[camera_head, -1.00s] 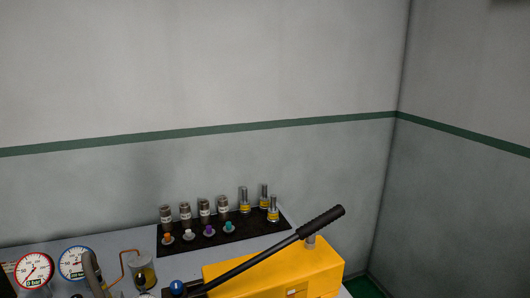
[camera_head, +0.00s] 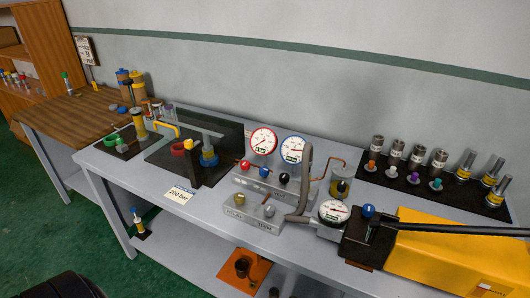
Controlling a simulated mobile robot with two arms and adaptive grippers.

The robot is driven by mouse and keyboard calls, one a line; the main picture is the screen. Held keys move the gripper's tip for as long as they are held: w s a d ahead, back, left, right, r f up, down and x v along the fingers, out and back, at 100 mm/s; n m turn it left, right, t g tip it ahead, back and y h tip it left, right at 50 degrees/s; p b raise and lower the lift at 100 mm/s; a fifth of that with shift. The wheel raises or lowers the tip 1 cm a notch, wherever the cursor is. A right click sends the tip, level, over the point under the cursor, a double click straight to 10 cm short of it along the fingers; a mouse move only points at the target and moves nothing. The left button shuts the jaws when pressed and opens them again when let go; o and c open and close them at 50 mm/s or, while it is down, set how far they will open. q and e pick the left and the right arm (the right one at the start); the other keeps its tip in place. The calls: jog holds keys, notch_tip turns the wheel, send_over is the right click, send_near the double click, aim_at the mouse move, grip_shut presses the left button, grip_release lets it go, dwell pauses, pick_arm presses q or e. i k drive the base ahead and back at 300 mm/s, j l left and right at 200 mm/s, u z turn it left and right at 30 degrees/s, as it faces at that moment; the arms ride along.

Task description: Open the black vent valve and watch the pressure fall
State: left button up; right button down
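A black knob (camera_head: 284,178) sits at the right end of a row of knobs on a grey valve block (camera_head: 260,186). A red knob (camera_head: 245,165) and a blue knob (camera_head: 264,172) are to its left. Above the block stand a red-rimmed gauge (camera_head: 263,141) and a blue-rimmed gauge (camera_head: 292,149). A third gauge (camera_head: 334,212) lies at the pump, facing up. The needle readings are too small to tell. Neither of my grippers is in view.
A yellow pump (camera_head: 450,255) with a long black lever fills the bench's right end. A grey hose (camera_head: 304,185) rises just right of the black knob. A smaller grey block (camera_head: 252,212) stands in front. Bare bench (camera_head: 150,174) shows at the front left.

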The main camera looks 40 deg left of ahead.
aim_at(284, 178)
jog(key=u, duration=0.85)
